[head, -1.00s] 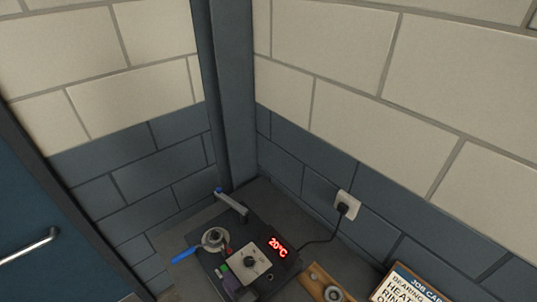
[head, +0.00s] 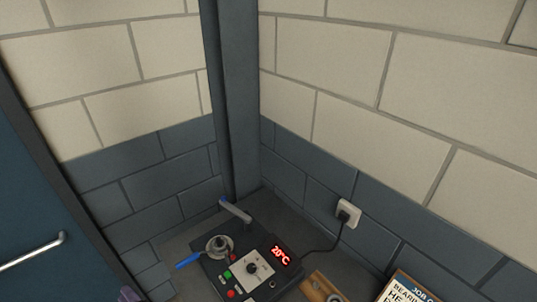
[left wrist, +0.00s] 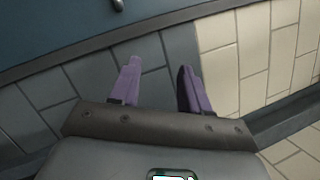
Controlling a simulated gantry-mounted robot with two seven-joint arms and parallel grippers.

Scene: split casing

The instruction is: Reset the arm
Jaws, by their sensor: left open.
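My left gripper (left wrist: 160,88) is open in the left wrist view, its two purple fingers apart with nothing between them. It faces the dark block wall and blue door. In the head view only a small purple tip of the left gripper (head: 130,294) shows at the bottom edge, to the left of the bench device and clear of it. My right gripper is not in view.
A blue door (head: 35,205) is at left.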

